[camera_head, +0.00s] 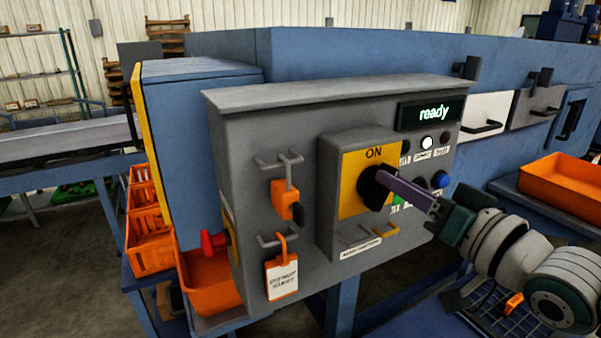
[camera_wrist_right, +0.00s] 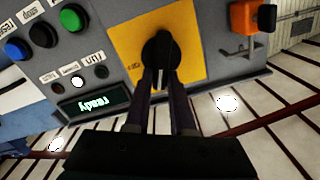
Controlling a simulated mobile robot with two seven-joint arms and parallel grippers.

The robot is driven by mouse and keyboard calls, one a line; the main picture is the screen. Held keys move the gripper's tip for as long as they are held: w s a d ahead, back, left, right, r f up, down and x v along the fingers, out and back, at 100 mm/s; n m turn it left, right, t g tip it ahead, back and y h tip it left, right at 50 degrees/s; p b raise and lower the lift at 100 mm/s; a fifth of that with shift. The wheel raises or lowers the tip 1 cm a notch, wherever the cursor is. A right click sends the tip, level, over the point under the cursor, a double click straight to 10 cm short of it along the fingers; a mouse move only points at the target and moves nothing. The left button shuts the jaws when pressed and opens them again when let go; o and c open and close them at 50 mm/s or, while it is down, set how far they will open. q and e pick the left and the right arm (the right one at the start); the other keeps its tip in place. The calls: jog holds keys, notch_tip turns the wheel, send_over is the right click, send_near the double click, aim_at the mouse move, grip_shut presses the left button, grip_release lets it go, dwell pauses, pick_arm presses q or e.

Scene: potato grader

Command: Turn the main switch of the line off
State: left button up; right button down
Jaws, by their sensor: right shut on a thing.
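The main switch is a black rotary knob (camera_head: 375,187) on a yellow plate (camera_head: 353,206) marked ON at its top. It sits on the front of a grey control box (camera_head: 300,120). My right gripper (camera_head: 385,183) reaches in from the right and is shut on the knob. In the right wrist view the two dark fingers (camera_wrist_right: 165,88) lie on either side of the knob (camera_wrist_right: 160,48). The display (camera_head: 424,112) reads "ready". The fingers hide part of the plate's right side. My left gripper is in neither view.
An orange padlock (camera_head: 284,200) and a tag (camera_head: 281,277) hang on hooks left of the switch. Push buttons (camera_head: 440,179) sit close to the right of the switch.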

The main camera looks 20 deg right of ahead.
jog(key=shift+d+f+m+b, duration=0.25)
jog(key=shift+m+b, duration=0.3)
jog(key=shift+m, duration=1.6)
jog(key=shift+d+f+m+b, duration=0.1)
jog(key=shift+f+m+b, duration=0.35)
jog(key=shift+m, duration=1.75)
jog(key=shift+d+f+m+b, duration=0.15)
jog(key=shift+m+b, duration=0.55)
jog(key=shift+m, duration=1.45)
jog(key=c, duration=0.8)
grip_release()
jog(key=shift+o, duration=0.2)
jog(key=shift+s, duration=0.1)
jog(key=s, duration=0.9)
jog(key=shift+s+d+b, duration=0.3)
jog(key=shift+d+b, duration=0.05)
jog(key=shift+d, duration=0.05)
jog(key=shift+a, duration=0.1)
